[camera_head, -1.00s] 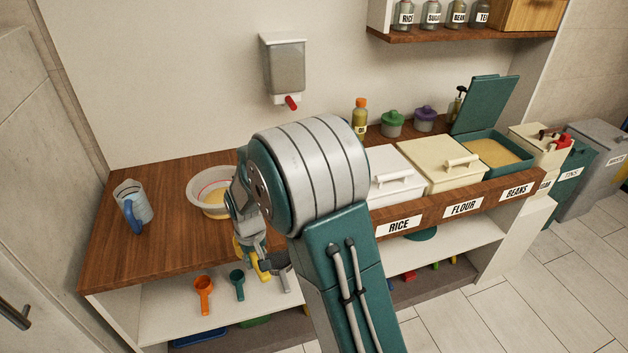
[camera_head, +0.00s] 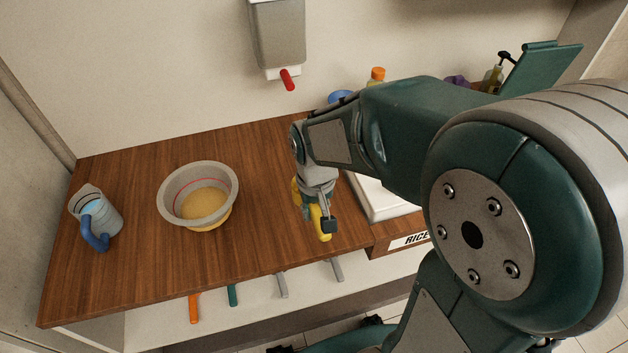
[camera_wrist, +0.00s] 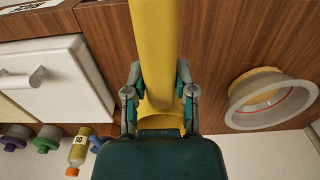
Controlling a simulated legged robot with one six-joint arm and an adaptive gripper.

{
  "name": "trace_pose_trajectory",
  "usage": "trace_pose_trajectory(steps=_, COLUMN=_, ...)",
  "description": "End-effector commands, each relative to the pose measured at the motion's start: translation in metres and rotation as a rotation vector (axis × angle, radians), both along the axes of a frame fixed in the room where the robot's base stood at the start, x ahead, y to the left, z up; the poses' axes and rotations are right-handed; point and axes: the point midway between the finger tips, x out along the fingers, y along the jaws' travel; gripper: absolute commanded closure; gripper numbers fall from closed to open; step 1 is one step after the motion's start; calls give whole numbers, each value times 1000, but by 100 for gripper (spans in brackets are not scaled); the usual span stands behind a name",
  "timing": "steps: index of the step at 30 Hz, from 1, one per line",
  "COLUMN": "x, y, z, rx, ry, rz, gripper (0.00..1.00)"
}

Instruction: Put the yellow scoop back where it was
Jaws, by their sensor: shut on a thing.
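The yellow scoop (camera_head: 323,224) is held in my gripper (camera_head: 314,205), above the right part of the wooden counter. In the wrist view, the yellow scoop (camera_wrist: 157,35) runs up the middle of the picture, and the two fingers of my gripper (camera_wrist: 158,95) close on it from both sides. Along the counter's front edge, an orange scoop (camera_head: 194,307), a teal scoop (camera_head: 232,295) and two grey handles (camera_head: 281,285) hang in a row. My arm hides part of the counter to the right.
A grey bowl (camera_head: 170,195) with yellow contents and a measuring jug (camera_head: 112,218) stand on the counter (camera_head: 130,270). A dispenser (camera_head: 278,35) with a red lever is on the wall. The white rice bin (camera_head: 385,205) is right of my gripper. Bare counter lies between bowl and gripper.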

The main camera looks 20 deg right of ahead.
Motion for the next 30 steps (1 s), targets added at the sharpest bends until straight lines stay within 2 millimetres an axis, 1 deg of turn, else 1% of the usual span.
trace_pose_trajectory(steps=3, x=21, y=-4, z=-10, rx=0, ry=3, rz=0, gripper=100)
trace_pose_trajectory(steps=14, x=86, y=-23, z=-41, rx=7, ry=3, rz=-1, gripper=100)
trace_pose_trajectory(steps=18, x=103, y=-23, z=-65, rx=4, ry=4, rz=0, gripper=100)
trace_pose_trajectory(steps=21, x=115, y=-25, z=-79, rx=4, ry=3, rz=0, gripper=100)
trace_pose_trajectory(steps=30, x=132, y=-28, z=-99, rx=4, ry=1, rz=0, gripper=100)
